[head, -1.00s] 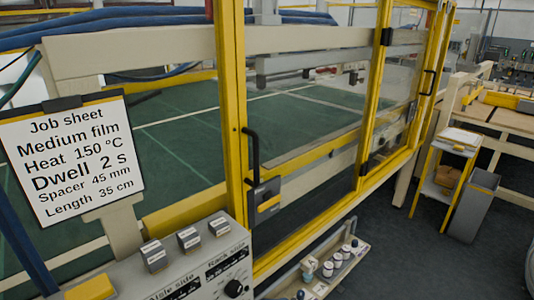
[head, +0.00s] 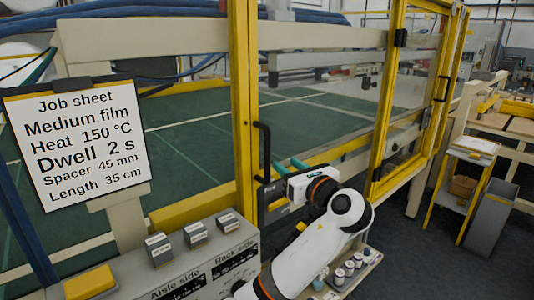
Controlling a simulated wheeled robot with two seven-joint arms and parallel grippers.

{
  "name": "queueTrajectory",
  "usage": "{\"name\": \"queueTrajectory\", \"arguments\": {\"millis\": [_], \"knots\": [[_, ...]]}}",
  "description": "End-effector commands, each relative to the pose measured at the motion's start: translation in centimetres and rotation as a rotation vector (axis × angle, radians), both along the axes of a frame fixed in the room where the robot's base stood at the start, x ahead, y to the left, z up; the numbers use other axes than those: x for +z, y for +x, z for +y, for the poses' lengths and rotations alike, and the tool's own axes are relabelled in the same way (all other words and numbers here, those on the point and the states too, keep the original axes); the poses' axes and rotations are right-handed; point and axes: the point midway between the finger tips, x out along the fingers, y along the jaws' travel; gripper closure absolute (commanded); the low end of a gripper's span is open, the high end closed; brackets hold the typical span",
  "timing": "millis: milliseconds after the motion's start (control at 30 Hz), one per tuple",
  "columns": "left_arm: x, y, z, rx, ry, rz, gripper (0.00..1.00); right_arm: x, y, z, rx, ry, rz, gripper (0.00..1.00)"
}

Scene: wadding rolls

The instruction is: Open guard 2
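A yellow-framed guard door (head: 245,120) with a clear panel stands in front of the green bed and looks shut. Its black upright handle (head: 265,150) is at its left edge, above a grey latch box with a yellow part (head: 275,205). A second yellow-framed guard (head: 385,100) with its own black handle (head: 443,88) stands farther right. I can read no number on either guard. My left gripper (head: 287,166) is just right of the near handle. Its two teal fingers are apart, with nothing seen between them. My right gripper is not in view.
A control box (head: 190,265) with switches, a dial and a yellow button is at front left, below a job sheet (head: 78,145). A low shelf with jars (head: 350,268) is beside my arm. A trolley (head: 465,175) and grey bin (head: 490,218) stand right.

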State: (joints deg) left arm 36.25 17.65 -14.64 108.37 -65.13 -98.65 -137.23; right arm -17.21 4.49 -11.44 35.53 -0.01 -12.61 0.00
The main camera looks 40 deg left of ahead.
Motion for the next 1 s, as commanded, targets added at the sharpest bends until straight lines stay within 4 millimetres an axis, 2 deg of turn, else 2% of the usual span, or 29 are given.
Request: {"name": "queueTrajectory", "arguments": {"millis": [300, 500, 700, 967, 1000], "knots": [[0.1, 1.7, 6.1, 0.002, 0.002, 0.004, 0.64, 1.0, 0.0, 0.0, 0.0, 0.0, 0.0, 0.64], [0.0, 2.6, 9.1, -0.001, 0.001, 0.002, 0.64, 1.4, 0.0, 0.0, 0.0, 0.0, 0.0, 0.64], [-0.1, 2.9, 10.3, -0.002, -0.001, 0.001, 0.64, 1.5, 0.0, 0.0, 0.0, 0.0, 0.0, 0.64], [-0.1, 3.0, 10.4, -0.003, -0.001, 0.0, 0.64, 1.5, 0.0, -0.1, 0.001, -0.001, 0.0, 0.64], [-0.1, 3.0, 10.4, -0.003, -0.001, 0.0, 0.69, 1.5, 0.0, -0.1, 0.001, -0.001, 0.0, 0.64]]}}
